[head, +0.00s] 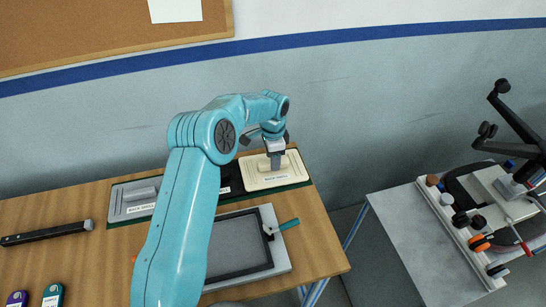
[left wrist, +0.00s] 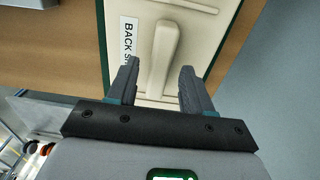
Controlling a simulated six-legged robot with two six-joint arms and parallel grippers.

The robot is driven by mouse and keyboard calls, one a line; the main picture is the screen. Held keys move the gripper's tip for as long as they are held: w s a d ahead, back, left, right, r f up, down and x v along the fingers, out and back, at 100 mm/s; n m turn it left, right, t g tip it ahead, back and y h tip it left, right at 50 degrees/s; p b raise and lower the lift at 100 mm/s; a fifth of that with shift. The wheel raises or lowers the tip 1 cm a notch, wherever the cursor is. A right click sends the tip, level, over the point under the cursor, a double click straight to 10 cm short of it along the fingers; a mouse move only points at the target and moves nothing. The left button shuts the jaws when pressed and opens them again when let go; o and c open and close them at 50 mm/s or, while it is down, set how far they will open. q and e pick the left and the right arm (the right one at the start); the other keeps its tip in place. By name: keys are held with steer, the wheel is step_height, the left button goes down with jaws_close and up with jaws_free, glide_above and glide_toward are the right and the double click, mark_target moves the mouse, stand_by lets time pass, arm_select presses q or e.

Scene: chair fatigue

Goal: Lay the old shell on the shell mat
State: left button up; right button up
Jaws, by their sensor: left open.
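A cream shell (head: 285,178) with a raised grip bar and a "BACK SHELL" label lies at the right end of a dark green mat (head: 308,183). It fills the top of the left wrist view (left wrist: 190,40). My left gripper (head: 275,158) is over it, open, pointing down. In the left wrist view its fingers (left wrist: 158,75) stand on either side of the bar, with gaps; nothing is held. A grey shell (head: 130,200), also labelled, lies at the mat's left end. A black area with a partly hidden label (head: 231,180) lies between them. I cannot tell which shell is the old one.
A black bar (head: 45,233) and small coloured tags (head: 53,294) are at left. A grey bench (head: 410,240) with chair parts stands right, across a gap.

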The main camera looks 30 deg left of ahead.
arm_select(q)
step_height(320, 180, up, 12)
stand_by(0.3)
steer(key=shift+s+d, duration=0.1)
steer(key=shift+d, duration=0.1)
stand_by(0.3)
